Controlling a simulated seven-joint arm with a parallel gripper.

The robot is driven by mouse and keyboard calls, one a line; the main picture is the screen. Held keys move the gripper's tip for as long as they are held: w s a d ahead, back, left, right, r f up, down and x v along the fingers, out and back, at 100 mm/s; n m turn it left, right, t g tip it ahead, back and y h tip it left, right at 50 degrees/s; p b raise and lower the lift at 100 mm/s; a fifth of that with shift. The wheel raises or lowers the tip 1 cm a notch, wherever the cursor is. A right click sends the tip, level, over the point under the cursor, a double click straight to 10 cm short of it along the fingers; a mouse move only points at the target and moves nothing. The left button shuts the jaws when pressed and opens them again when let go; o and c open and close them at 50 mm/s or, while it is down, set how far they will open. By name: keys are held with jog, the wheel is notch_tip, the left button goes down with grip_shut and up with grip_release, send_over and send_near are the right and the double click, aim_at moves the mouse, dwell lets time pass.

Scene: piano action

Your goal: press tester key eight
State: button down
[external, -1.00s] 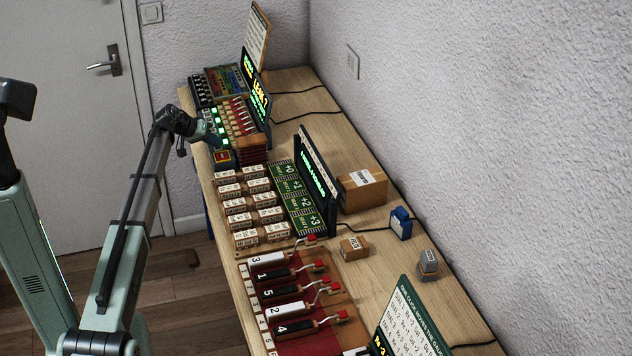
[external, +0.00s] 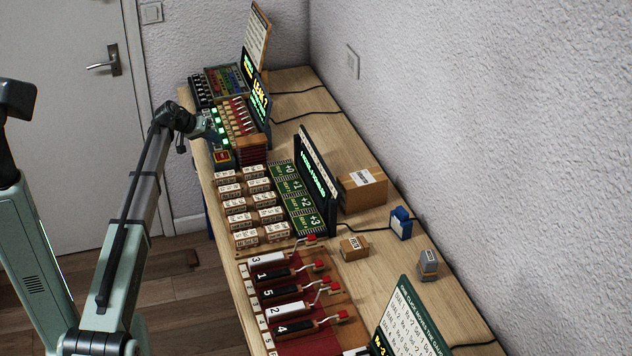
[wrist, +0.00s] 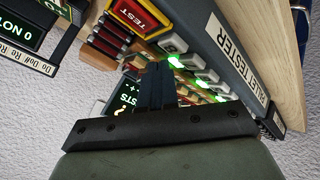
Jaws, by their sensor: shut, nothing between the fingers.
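I cannot read key numbers, so I cannot tell which key is eight. My gripper (wrist: 158,70) is shut and empty, its fingertips over or beside the key row. They hide part of the row, and contact cannot be judged. In the external view my gripper (external: 213,134) is at the tester's left side.
A lit "LEAK" display (external: 260,99) stands behind the tester. Wooden blocks (external: 250,205), a dark display panel (external: 316,185) and a cardboard box (external: 362,190) are nearer along the bench. Numbered levers (external: 285,290) lie closer still. Bare wood (external: 310,100) shows at the back right.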

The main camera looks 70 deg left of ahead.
aim_at(213, 147)
jog(key=shift+r, duration=2.8)
